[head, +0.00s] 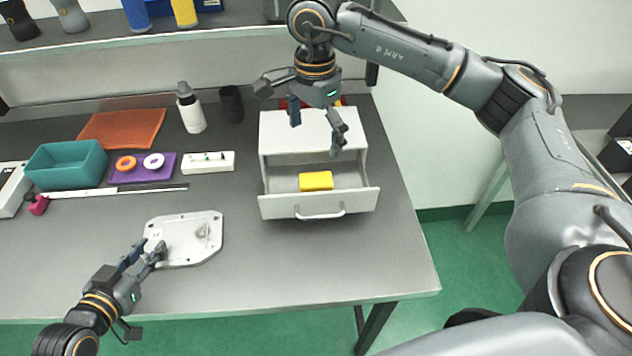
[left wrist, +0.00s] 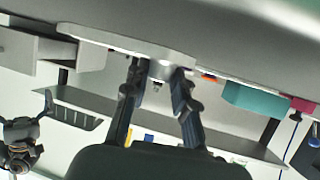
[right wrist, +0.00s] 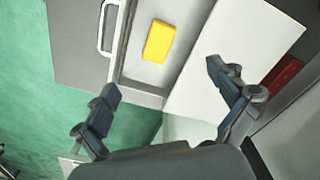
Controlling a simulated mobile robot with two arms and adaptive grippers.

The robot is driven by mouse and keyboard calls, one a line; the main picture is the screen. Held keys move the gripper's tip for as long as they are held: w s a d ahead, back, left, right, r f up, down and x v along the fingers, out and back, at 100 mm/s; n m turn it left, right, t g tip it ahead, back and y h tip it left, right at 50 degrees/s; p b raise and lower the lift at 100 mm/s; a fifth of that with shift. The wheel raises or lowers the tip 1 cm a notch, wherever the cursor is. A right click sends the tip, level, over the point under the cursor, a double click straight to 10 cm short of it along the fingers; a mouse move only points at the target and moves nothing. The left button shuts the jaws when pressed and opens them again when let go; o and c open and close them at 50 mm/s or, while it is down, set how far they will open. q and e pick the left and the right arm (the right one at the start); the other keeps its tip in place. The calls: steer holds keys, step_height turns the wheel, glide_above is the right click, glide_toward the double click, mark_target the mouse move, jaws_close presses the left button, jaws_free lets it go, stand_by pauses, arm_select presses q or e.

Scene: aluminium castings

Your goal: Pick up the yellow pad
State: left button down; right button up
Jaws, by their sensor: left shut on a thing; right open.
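The yellow pad (head: 316,181) lies in the open drawer (head: 350,203) of a white cabinet (head: 290,131). It also shows in the right wrist view (right wrist: 159,41), beyond my fingertips and not touched. My right gripper (head: 317,131) is open and empty above the cabinet top, behind the pad in the head view. My left gripper (head: 143,256) is shut on the near left edge of a light aluminium casting (head: 190,238) at the table's front. The casting also shows in the left wrist view (left wrist: 130,42) between the fingers.
A teal bin (head: 66,167), an orange mat (head: 122,127), a purple tray (head: 143,176) with two rings, a white bottle (head: 190,112) and a black cylinder (head: 231,104) stand on the left. A shelf (head: 150,37) runs along the back. The table (head: 310,260) is clear before the drawer.

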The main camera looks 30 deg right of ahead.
mark_target(316, 178)
step_height(316, 178, down, 12)
steer(key=n, duration=1)
steer(key=shift+s+f+n, duration=0.1)
steer(key=shift+s+n, duration=0.05)
steer(key=shift+n, duration=0.25)
steer(key=c, duration=1)
